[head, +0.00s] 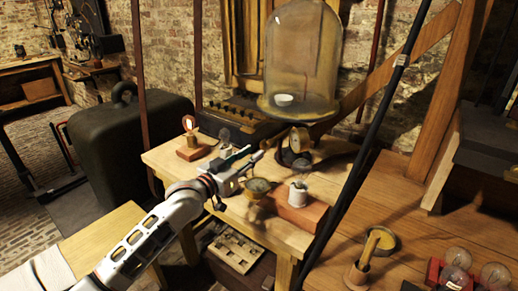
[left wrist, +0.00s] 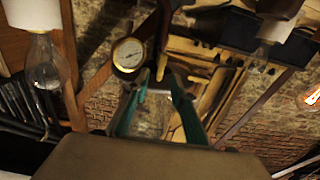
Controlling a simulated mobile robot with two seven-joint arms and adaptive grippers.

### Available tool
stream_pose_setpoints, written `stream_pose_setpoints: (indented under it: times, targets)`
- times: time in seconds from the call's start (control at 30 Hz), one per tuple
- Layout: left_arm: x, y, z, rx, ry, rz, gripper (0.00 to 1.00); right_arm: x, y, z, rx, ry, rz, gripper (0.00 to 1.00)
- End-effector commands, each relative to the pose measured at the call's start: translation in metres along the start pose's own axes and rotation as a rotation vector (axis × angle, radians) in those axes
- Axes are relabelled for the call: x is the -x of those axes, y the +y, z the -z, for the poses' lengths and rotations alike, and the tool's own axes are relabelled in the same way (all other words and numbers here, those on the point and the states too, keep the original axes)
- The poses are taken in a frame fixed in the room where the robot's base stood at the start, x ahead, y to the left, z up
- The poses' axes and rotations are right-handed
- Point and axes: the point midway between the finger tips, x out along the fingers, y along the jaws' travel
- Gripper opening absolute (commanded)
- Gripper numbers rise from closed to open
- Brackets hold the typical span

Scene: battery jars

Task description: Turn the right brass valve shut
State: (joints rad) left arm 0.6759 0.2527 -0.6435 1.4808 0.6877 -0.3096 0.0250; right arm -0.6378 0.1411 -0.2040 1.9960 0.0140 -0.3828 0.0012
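My left gripper (head: 252,159) reaches over the wooden table, pointing toward the bell jar stand. In the left wrist view its two teal fingers (left wrist: 156,84) stand apart with a gap between their tips. A small brass piece (left wrist: 162,66), perhaps a valve handle, shows just beyond the tips; I cannot tell if they touch it. A round gauge (left wrist: 128,54) sits beside it. In the head view a brass-rimmed gauge (head: 298,140) is under the glass bell jar (head: 303,60). No valve is clearly distinguishable there. My right gripper is out of view.
A lit bulb (head: 188,124) on a wooden base stands left of my gripper. A dark diagonal pole (head: 365,160) crosses right of the table. Glass bulbs (head: 456,262) lie at lower right.

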Motion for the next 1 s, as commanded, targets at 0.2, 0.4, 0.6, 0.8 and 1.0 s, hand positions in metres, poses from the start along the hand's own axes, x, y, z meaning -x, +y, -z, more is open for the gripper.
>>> stream_pose_setpoints:
  times: [0.2,0.4,0.6,0.8,1.0]
  targets:
    - [-0.033,0.0,-0.003,0.002,-0.001,0.001,0.24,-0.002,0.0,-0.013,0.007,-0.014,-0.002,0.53]
    - [-0.047,0.0,-0.002,0.002,-0.001,0.001,0.24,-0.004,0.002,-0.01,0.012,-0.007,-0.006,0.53]
    - [-0.049,0.0,-0.001,0.001,0.0,0.001,0.24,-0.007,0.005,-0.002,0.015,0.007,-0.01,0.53]
    - [-0.048,0.0,-0.001,0.001,0.0,0.001,0.0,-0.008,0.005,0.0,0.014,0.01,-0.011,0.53]
    - [-0.048,-0.001,-0.001,0.0,0.0,0.001,0.0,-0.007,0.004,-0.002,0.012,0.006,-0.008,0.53]
